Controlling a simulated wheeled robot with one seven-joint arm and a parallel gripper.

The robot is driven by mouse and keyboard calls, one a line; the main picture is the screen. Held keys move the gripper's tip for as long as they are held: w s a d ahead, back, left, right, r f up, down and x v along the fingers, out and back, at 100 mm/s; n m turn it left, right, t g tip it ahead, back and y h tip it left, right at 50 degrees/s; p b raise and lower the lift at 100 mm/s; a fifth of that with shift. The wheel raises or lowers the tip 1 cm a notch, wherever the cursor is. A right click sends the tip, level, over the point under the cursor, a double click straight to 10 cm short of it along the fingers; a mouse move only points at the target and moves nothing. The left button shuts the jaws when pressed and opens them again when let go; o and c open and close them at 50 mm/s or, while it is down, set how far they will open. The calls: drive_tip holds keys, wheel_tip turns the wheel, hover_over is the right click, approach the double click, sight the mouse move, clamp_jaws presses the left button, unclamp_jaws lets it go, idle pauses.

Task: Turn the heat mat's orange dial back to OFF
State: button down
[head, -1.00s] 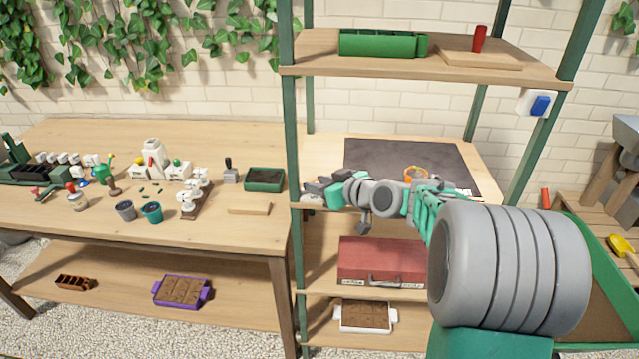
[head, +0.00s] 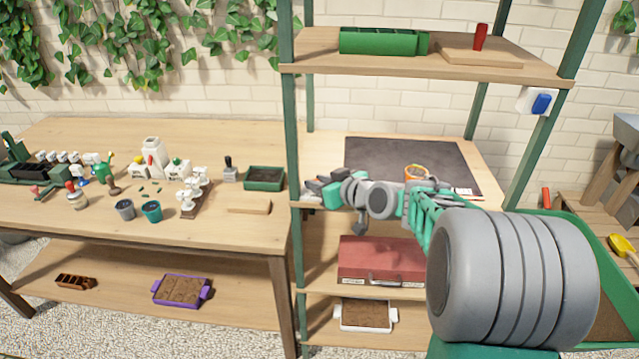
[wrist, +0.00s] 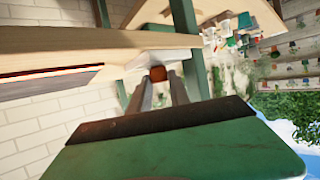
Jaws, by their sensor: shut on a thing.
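The dark heat mat (head: 400,158) lies flat on the middle shelf of the green-posted rack. Its white control box (wrist: 150,62) is at the shelf's front edge in the wrist view. The round orange dial (wrist: 157,74) is on that box, looking brownish in shadow. My gripper (wrist: 160,80) has its two fingers on either side of the dial and is shut on it. In the head view my gripper (head: 312,187) is at the shelf's front left corner, and its fingers and wrist hide the dial. The dial's markings are too small to read.
The rack's left front post (head: 292,130) stands close to my gripper. A red case (head: 375,258) lies on the shelf below. The potting bench (head: 90,225) with pots and tools is to the left.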

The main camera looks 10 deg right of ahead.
drive_tip(key=m+h+b, duration=0.1)
drive_tip(key=m+h, duration=0.1)
drive_tip(key=a+m+t+h+b, duration=0.1)
drive_tip(key=m+h, duration=0.2)
drive_tip(key=shift+s+a+f+h+b, duration=0.1)
drive_tip(key=shift+f+h+b, duration=0.05)
drive_tip(key=shift+h+b, duration=0.15)
drive_tip(key=shift+m+h+b, duration=0.85)
drive_tip(key=shift+m+h, duration=0.15)
drive_tip(key=shift+h, duration=0.2)
drive_tip(key=shift+m+h+b, duration=0.55)
drive_tip(key=shift+m+h, duration=0.15)
drive_tip(key=shift+h, duration=0.1)
drive_tip(key=c, duration=1.5)
unclamp_jaws()
drive_tip(key=shift+r, duration=0.2)
drive_tip(key=v, duration=0.7)
drive_tip(key=shift+s+r, duration=0.2)
drive_tip(key=shift+s, duration=0.1)
